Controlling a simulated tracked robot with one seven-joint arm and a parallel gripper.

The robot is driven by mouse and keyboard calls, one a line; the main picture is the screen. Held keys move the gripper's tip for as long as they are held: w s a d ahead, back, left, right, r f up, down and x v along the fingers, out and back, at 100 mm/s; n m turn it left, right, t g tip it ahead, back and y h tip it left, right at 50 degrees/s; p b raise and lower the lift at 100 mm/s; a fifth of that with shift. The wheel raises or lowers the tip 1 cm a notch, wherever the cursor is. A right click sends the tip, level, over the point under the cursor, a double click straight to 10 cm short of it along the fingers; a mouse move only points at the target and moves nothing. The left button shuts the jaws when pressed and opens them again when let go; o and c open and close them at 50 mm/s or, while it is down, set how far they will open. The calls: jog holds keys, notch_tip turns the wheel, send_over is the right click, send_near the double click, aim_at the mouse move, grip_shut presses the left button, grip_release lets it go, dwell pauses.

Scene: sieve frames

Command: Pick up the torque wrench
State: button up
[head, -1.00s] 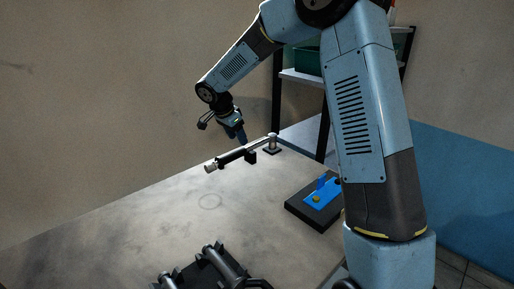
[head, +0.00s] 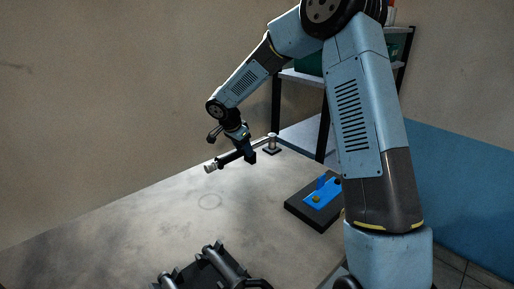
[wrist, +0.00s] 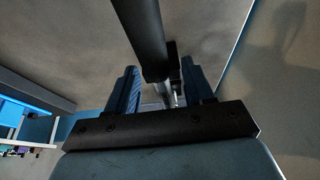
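The torque wrench (head: 228,158) has a black handle with a silver end and a thin silver shaft. It lies raised along the far part of the table, its shaft reaching toward a small post on a dark base (head: 272,145). My gripper (head: 249,155) is at the wrench, by the black block near the handle's inner end. In the wrist view the black handle (wrist: 140,35) runs down between my two blue fingers (wrist: 160,85), which stand apart with gaps on both sides. Part of the shaft is hidden behind the gripper.
The grey table (head: 130,230) is mostly clear in the middle. A black block with a blue plate (head: 316,203) sits at the right edge. A dark rack with rods (head: 205,270) stands at the front. A shelf (head: 300,77) is behind.

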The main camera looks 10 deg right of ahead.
grip_shut()
jog(key=shift+r, duration=0.15)
dwell(0.5)
